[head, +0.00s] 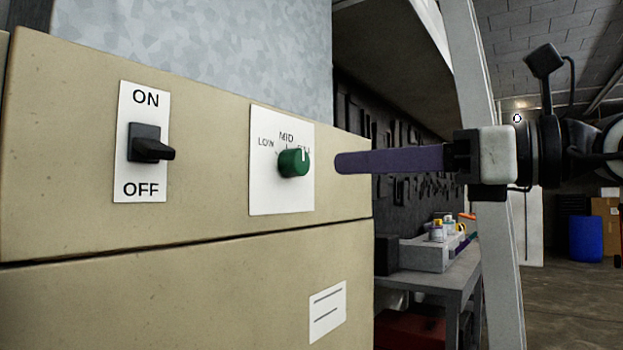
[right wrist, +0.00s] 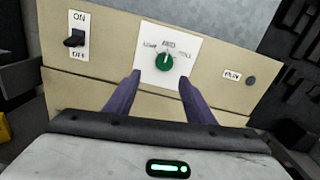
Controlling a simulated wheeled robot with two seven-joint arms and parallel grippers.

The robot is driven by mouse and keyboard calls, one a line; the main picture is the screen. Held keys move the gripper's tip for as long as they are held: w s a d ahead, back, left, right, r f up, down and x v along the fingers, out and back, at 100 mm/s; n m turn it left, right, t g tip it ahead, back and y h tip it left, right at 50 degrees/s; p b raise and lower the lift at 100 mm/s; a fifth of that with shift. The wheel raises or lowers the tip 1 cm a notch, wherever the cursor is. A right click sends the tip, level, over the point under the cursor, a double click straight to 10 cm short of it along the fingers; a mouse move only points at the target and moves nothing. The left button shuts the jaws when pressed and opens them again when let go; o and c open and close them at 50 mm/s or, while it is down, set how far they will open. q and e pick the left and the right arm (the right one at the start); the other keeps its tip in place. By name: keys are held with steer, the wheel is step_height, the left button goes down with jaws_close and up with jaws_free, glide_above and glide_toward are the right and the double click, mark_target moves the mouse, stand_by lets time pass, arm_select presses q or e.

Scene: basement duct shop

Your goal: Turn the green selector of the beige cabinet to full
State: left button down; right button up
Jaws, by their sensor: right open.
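The green selector (head: 294,162) is a round knob on a white plate (head: 264,190) marked LOW, MID and FULL, on the front of the beige cabinet (head: 200,85). In the right wrist view the selector (right wrist: 165,63) shows its white mark pointing up, about at MID. In the head view the knob partly hides the FULL label. My right gripper (head: 340,162) is open and empty, in front of the selector with a gap between. In the right wrist view its two purple fingers (right wrist: 163,76) lie left and right below the knob, not touching it. My left gripper is not in view.
A black ON/OFF switch (head: 148,148) sticks out left of the selector. A small dark round part (right wrist: 251,80) beside a label sits to its right. A bench (head: 455,270) with bottles and a blue barrel (head: 586,239) stand farther back. The space before the knob looks clear.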

mark_target(303, 161)
steer(key=x, duration=0.3)
steer(key=p+x, duration=0.1)
steer(key=x, duration=0.5)
steer(key=shift+w+a+r+p, duration=0.1)
steer(key=shift+w+r+p, duration=0.2)
steer(key=shift+w+r, duration=0.15)
steer(key=c, duration=1.1)
steer(key=shift+o, duration=0.2)
